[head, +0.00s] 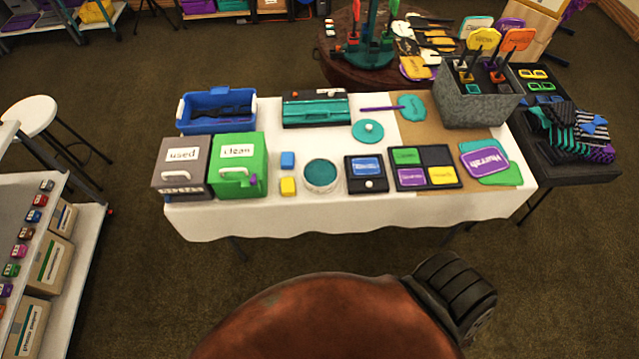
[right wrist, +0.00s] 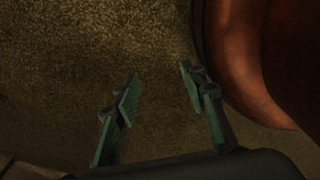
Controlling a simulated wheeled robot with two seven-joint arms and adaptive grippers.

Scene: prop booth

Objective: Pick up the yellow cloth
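A small yellow folded piece (head: 288,186), likely the yellow cloth, lies on the white-covered table (head: 330,218). It is just in front of a similar blue piece (head: 288,160), between the green "clean" box and a round teal-topped tub (head: 321,175). It is too small to tell its fabric. My right gripper (right wrist: 155,85) shows in the right wrist view with its two fingers apart and nothing between them. It is over the brown carpet, away from the table. My left gripper is in neither view.
The green "clean" box (head: 239,178) and grey "used" box (head: 183,178) stand left of the yellow piece. A dark tray of cards (head: 424,184) and a grey bin (head: 480,105) are to the right. Bare carpet lies before the table; a shelf (head: 80,255) stands left.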

